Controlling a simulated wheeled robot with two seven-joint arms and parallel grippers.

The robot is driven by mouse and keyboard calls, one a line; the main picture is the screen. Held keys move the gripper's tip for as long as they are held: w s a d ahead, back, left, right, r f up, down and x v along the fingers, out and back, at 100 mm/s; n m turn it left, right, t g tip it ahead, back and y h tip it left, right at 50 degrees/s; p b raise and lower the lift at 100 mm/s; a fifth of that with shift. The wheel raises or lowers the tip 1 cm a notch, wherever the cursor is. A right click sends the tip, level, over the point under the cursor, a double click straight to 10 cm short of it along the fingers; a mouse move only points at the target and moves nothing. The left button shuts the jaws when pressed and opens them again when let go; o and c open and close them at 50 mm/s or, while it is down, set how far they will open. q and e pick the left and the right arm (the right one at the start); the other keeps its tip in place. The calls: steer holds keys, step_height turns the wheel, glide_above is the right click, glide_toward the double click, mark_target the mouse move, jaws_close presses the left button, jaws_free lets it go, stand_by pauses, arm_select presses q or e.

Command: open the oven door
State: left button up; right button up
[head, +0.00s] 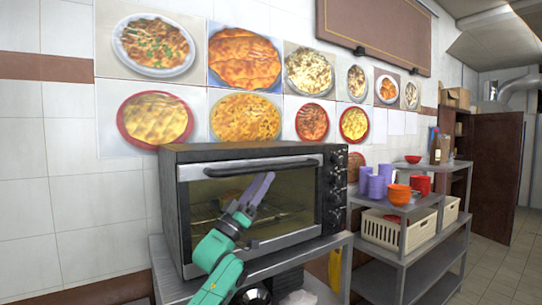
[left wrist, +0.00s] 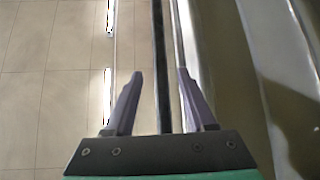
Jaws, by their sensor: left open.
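The oven (head: 255,200) is a dark countertop unit with a silver-framed glass door (head: 283,212) that looks closed. A dark handle bar (head: 225,171) runs across the top of the door. My left gripper (head: 266,178) is in front of the door, its purple fingers pointing up toward the handle and covering part of the glass. In the left wrist view, the left gripper (left wrist: 160,74) is open, with a long dark bar (left wrist: 158,35), apparently the handle, running between its fingers. Contact is not clear. My right gripper is not in view.
The oven stands on a grey metal shelf (head: 340,241). To its right, another grey rack (head: 425,202) holds purple cups (head: 376,187), orange bowls (head: 399,194) and cream baskets (head: 383,231). Knobs (head: 335,178) line the oven's right side. A tiled wall with food pictures is behind.

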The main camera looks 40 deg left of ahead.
mark_target(270, 168)
arm_select(q)
steer(key=x, duration=0.1)
steer(key=p+x, duration=0.1)
steer(key=x, duration=0.2)
steer(key=shift+s+a+r+p, duration=0.15)
steer(key=shift+s+r+p, duration=0.15)
steer(key=shift+s+p, duration=0.05)
steer(key=shift+w, duration=0.45)
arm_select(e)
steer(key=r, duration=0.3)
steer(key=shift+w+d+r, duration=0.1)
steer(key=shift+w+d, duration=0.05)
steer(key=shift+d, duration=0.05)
arm_select(q)
jaws_close()
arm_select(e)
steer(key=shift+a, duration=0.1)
